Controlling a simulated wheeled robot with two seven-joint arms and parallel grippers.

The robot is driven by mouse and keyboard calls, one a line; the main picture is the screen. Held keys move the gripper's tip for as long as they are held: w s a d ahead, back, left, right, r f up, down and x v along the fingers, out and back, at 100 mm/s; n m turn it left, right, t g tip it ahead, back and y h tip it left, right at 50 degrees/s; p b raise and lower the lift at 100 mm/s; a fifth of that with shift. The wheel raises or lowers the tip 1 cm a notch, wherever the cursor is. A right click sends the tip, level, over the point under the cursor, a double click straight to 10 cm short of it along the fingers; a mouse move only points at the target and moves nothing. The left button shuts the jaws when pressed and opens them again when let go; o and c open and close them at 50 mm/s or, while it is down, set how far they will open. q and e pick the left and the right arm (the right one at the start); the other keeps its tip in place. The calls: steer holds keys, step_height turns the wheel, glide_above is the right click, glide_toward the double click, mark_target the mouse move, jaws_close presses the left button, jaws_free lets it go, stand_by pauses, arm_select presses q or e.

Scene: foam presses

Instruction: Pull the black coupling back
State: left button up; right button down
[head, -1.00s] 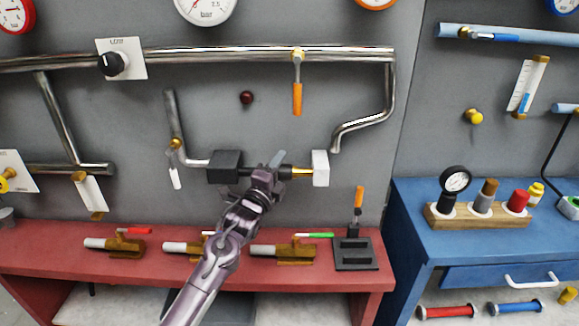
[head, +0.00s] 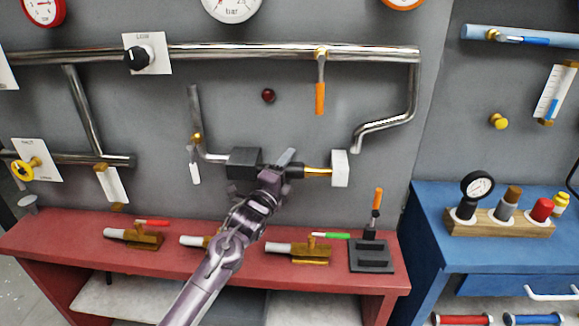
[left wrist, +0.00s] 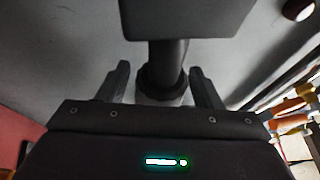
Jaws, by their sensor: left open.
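The black coupling (head: 295,171) sits on the line between a dark block (head: 243,161) and a brass rod (head: 317,171) that runs into a white block (head: 340,168). My left gripper (head: 284,165) is at the coupling, covering part of it in the head view. In the left wrist view, the black stem and collar (left wrist: 162,72) stand between my two open fingers (left wrist: 160,88), with a visible gap on each side. The dark block (left wrist: 185,15) fills the top of that view. My right gripper is not in view.
Below is a red bench (head: 75,240) with several brass valve pieces and a black stand (head: 371,255). A bent steel pipe (head: 413,100) and an orange-handled lever (head: 320,95) are above. A blue bench (head: 430,215) stands at right.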

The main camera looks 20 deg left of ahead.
arm_select(q)
steer(key=b+v, duration=0.1)
steer(key=v, duration=0.5)
steer(key=shift+s, duration=0.35)
steer(key=shift+a+f, duration=0.1)
steer(key=shift+f, duration=0.1)
